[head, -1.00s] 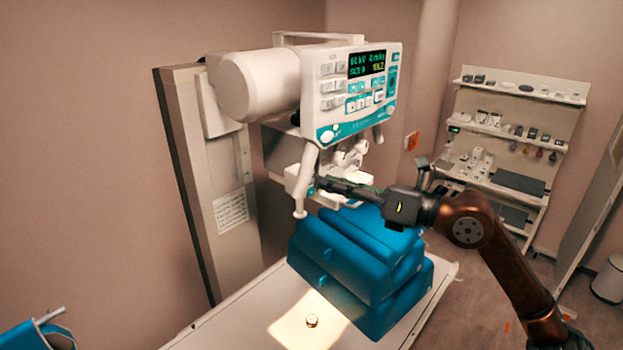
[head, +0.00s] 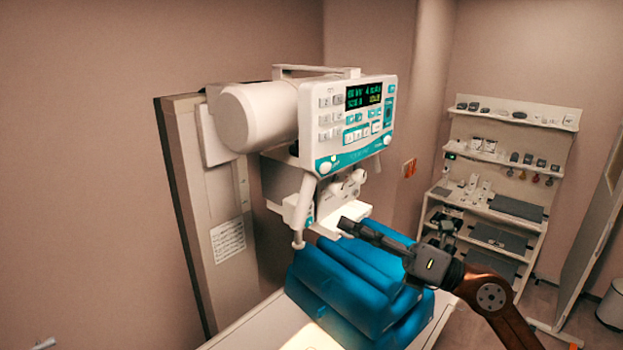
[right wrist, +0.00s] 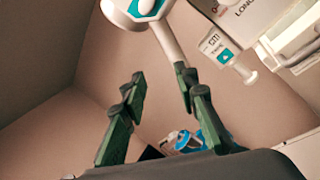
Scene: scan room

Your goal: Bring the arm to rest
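My right arm comes in from the lower right in the head view. Its dark gripper (head: 346,225) is in front of the lower part of the white X-ray unit (head: 340,120), just above the blue cushions (head: 340,285). In the right wrist view the two green-and-black fingers (right wrist: 158,85) stand apart with nothing between them. A white handle bar (right wrist: 168,42) of the unit passes beyond the fingertips, and I see no contact. My left gripper is in neither view.
The cushions are stacked on a pale table (head: 250,328) with a lit patch. A grey column (head: 205,200) stands behind at the left. Bare wall fills the left.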

